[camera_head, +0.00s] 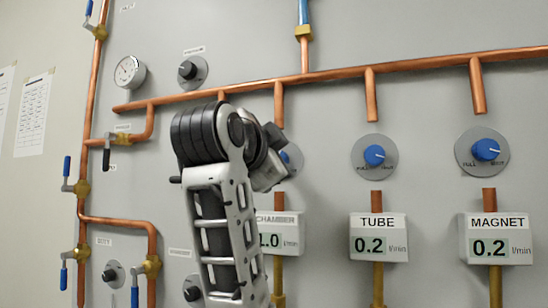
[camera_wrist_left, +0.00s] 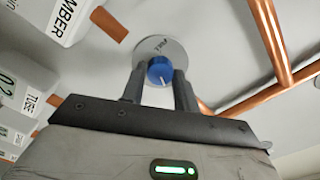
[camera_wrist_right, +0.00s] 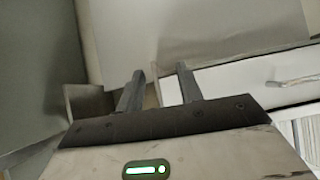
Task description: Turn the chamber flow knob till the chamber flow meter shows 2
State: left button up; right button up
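The blue chamber flow knob (camera_head: 291,157) shows in the head view on a round grey plate, partly hidden by my left arm. The left wrist view shows the knob (camera_wrist_left: 160,70) with its white pointer line between the fingertips. My left gripper (camera_wrist_left: 160,75) is closed around it, a finger against each side. In the head view this gripper (camera_head: 272,170) is mostly hidden behind its wrist. The chamber flow meter (camera_head: 279,232) is partly covered by my arm; its display reads 1.0 l/min. My right gripper (camera_wrist_right: 160,78) is open and empty, away from the panel.
The tube knob (camera_head: 374,156) and magnet knob (camera_head: 486,150) are to the right, above the tube meter (camera_head: 378,237) and magnet meter (camera_head: 496,240), both at 0.2. Copper pipes (camera_head: 420,64) cross the panel. A pressure gauge (camera_head: 130,72) and several blue-handled valves are at left.

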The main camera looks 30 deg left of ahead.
pick_arm(q)
jog(key=shift+n, duration=0.4)
pick_arm(e)
jog(key=shift+w+r, duration=0.1)
jog(key=shift+r, duration=0.1)
pick_arm(q)
jog(key=shift+n, duration=0.3)
jog(key=n, duration=0.6)
jog(key=shift+b, duration=0.35)
jog(key=shift+r+n, duration=0.1)
jog(key=shift+n, duration=7.2)
pick_arm(e)
jog(key=shift+f, duration=0.15)
pick_arm(q)
jog(key=shift+s+a+p, duration=0.1)
jog(key=shift+p, duration=0.2)
jog(key=o, duration=1)
